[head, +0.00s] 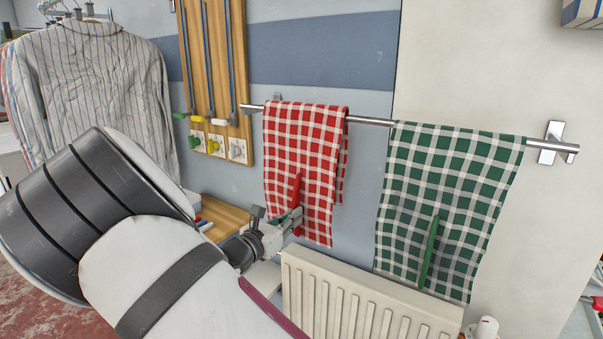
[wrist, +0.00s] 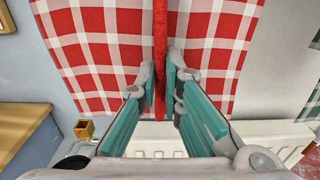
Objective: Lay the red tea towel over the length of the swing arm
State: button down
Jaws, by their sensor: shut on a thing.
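The red and white checked tea towel (head: 305,130) hangs over a metal wall rail (head: 370,121), towards its left end. A narrow red upright strip (head: 297,190) stands out from its front. My gripper (head: 294,216) is at the lower front of the towel. In the wrist view, the fingers of my gripper (wrist: 164,85) are closed on the red strip (wrist: 160,45), with the checked cloth (wrist: 100,50) right behind it. I cannot tell which part in view is the swing arm.
A green checked towel (head: 445,190) hangs on the rail to the right. A cream radiator (head: 365,300) stands below. A wooden board (head: 230,60) with several rods and coloured knobs is on the wall at left. Striped shirts (head: 100,90) hang at far left.

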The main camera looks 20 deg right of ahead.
aim_at(299, 142)
jog(key=shift+s+r+p, duration=0.1)
jog(key=shift+r+p, duration=3.3)
jog(key=shift+r, duration=1.7)
jog(key=shift+r+p, duration=2.25)
jog(key=shift+r, duration=1.9)
notch_tip(299, 142, up, 17)
jog(key=p, duration=0.5)
jog(key=shift+a, duration=0.1)
jog(key=p+v, duration=0.4)
jog(key=v, duration=0.3)
jog(key=shift+s+a, duration=0.25)
jog(key=shift+s, duration=0.05)
jog(key=shift+f, duration=0.1)
